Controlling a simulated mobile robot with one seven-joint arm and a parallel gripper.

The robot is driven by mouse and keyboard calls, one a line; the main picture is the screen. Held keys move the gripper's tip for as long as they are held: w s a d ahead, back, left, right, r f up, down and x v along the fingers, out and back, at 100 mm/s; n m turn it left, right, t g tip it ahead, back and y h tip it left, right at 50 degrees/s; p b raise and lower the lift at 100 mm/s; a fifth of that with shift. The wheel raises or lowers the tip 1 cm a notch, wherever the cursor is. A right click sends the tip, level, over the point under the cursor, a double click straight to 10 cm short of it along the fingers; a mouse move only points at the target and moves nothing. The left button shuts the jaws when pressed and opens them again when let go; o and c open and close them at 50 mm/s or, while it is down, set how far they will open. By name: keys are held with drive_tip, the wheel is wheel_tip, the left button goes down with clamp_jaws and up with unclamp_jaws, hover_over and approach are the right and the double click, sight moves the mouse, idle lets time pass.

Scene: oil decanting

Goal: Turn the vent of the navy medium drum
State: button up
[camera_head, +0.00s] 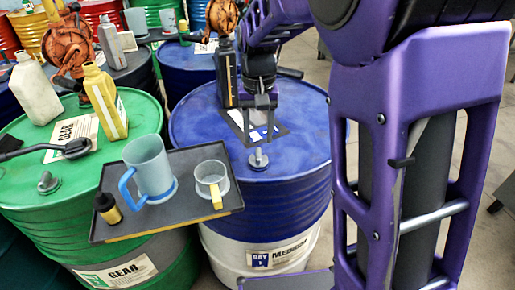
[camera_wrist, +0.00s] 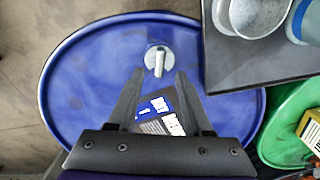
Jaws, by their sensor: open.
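The navy medium drum (camera_head: 300,160) stands in the middle of the head view, blue above and white below, with a "MEDIUM" label on its side. Its vent (camera_head: 258,158) is a small grey upright fitting on a round base near the lid's front edge. It also shows in the wrist view (camera_wrist: 158,60), just beyond the fingertips and roughly centred between them. My gripper (camera_head: 260,124) is open and empty above the lid, pointing down, a little behind the vent. In the wrist view my gripper (camera_wrist: 160,76) shows both fingers apart, with the lid's label (camera_wrist: 160,112) behind them.
A dark tray (camera_head: 180,216) overlaps the drum's left front, bearing a blue-handled jug (camera_head: 150,166), a measuring cup (camera_head: 211,182) and a small black-capped bottle (camera_head: 107,208). A dark bottle (camera_head: 226,75) stands close left of my gripper. A green drum (camera_head: 40,205) stands left.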

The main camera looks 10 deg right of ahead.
sight(259, 154)
wheel_tip(259, 154, down, 5)
drive_tip(key=shift+f+b, duration=0.2)
drive_tip(key=shift+b, duration=0.2)
clamp_jaws()
